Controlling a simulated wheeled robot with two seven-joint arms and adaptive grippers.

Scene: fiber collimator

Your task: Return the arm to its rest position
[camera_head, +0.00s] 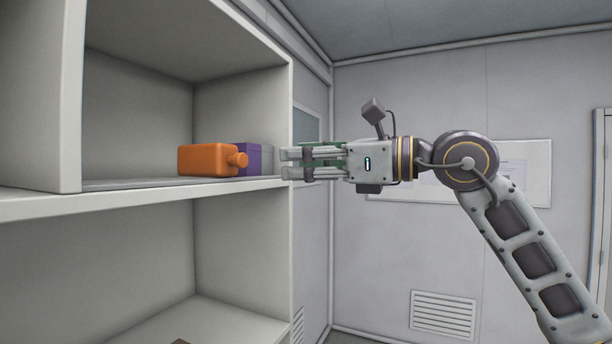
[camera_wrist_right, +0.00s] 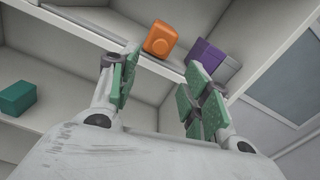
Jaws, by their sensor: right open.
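My right gripper (camera_head: 298,163) is raised at the right end of the shelf unit, its fingers pointing left toward the upper shelf. In the right wrist view my right gripper (camera_wrist_right: 158,88) shows its green finger pads spread apart with nothing between them. An orange bottle (camera_head: 208,160) lies on its side on the upper shelf; it also shows in the right wrist view (camera_wrist_right: 160,38). A purple box (camera_head: 254,159) is next to it, between the bottle and the gripper, and also shows in the right wrist view (camera_wrist_right: 207,56). My left gripper is not in view.
The white shelf unit (camera_head: 130,203) fills the left side, with a lower compartment below. A green box (camera_wrist_right: 15,98) stands on a shelf in the right wrist view. A wall with a vent (camera_head: 443,314) and a panel is behind my arm. The space around the arm looks clear.

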